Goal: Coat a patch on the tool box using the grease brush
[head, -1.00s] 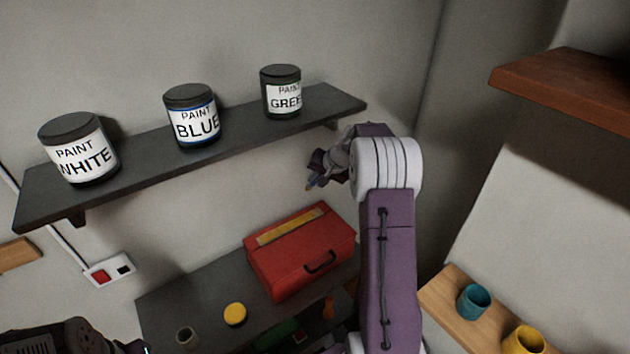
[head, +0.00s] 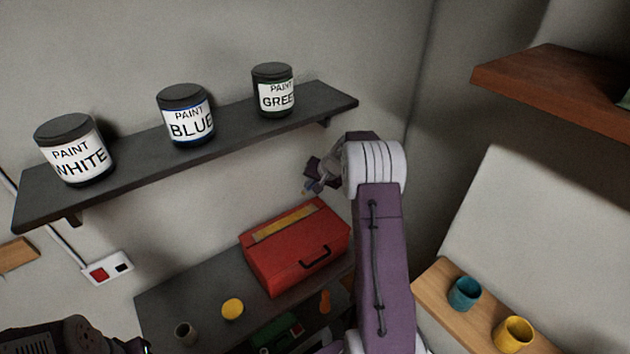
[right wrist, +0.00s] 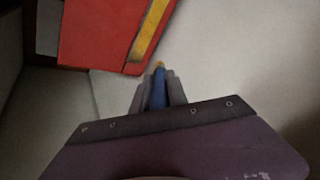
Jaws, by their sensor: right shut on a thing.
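The red tool box (head: 297,246), with a yellow strip along its top and a black handle on its front, sits on the dark bench. It also shows in the right wrist view (right wrist: 98,32), above and left of the fingers. My right gripper (head: 316,183) is above and behind the tool box, near the wall. In the right wrist view my right gripper (right wrist: 158,92) is shut on a blue thing with a tan tip (right wrist: 158,72), which looks like the grease brush. Its tip appears apart from the box. My left gripper is not clearly in view; only my left arm shows at the lower left.
A dark shelf (head: 225,121) with white, blue and green paint cans hangs above the bench (head: 190,292). A yellow round thing (head: 232,309) and a small cup (head: 185,333) stand left of the tool box. Teal (head: 464,293) and yellow cups (head: 513,334) stand at right.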

